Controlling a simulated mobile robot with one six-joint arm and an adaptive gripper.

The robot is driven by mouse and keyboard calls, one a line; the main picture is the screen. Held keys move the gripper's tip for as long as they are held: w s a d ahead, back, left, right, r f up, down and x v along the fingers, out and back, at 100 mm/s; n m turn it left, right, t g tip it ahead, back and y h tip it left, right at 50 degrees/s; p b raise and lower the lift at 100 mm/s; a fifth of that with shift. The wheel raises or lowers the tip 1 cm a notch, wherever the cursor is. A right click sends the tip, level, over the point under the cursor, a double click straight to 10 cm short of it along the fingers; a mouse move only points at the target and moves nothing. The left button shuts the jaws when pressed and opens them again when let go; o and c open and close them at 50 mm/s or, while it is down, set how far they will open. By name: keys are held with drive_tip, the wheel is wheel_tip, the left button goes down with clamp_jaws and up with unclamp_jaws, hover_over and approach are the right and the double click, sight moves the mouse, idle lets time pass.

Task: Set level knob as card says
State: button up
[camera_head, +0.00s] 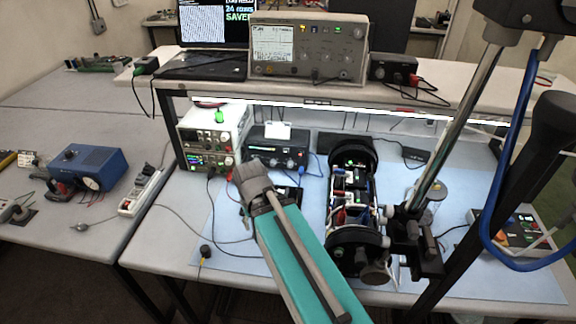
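A small white card (277,131) stands on top of a black box (262,152) under the bench shelf. Its writing is too small to read. The box's front has several knobs and a small blue light; which one is the level knob, and where it points, I cannot tell. My gripper (248,171), grey at the end of a teal arm link, is in front of the box, at its lower left in the picture. It hides part of the box's front. I cannot see whether its fingers are apart, or whether it touches the box.
Stacked white power supplies (210,135) stand left of the box. A black-ended open cylinder assembly (352,195) with boards and wires stands to the right, near a metal post (460,120). Loose cables cross the blue mat (225,225). An oscilloscope (308,50) sits on the shelf above.

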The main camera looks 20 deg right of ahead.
drive_tip(key=w+a+r+m+t+y+b, duration=0.15)
drive_tip(key=w+a+t, duration=0.25)
drive_tip(key=w, duration=0.4)
drive_tip(key=w+a+m+t+y+b, duration=0.1)
drive_tip(key=w+a+t+y+b, duration=0.2)
drive_tip(key=w, duration=0.4)
drive_tip(key=w+d+r+m+t+h+b, duration=0.1)
drive_tip(key=w+r+m+t+h+b, duration=0.1)
drive_tip(key=w+r+m+t, duration=0.9)
drive_tip(key=w+d+f+m+g+h+b, duration=0.1)
drive_tip(key=w+d+f+m+h+b, duration=0.1)
drive_tip(key=d+m+h, duration=0.45)
drive_tip(key=w+d+f+m+g+h+b, duration=0.1)
drive_tip(key=d+m+h+b, duration=0.1)
drive_tip(key=d+m+h, duration=0.4)
drive_tip(key=s+d+f+m+g+h+b, duration=0.2)
drive_tip(key=s+f+m+g, duration=0.4)
drive_tip(key=f+m+g, duration=0.5)
drive_tip(key=shift+d+f+m+g+h+b, duration=0.3)
drive_tip(key=shift+d+m+g+h+b, duration=0.15)
drive_tip(key=shift+d+g, duration=0.4)
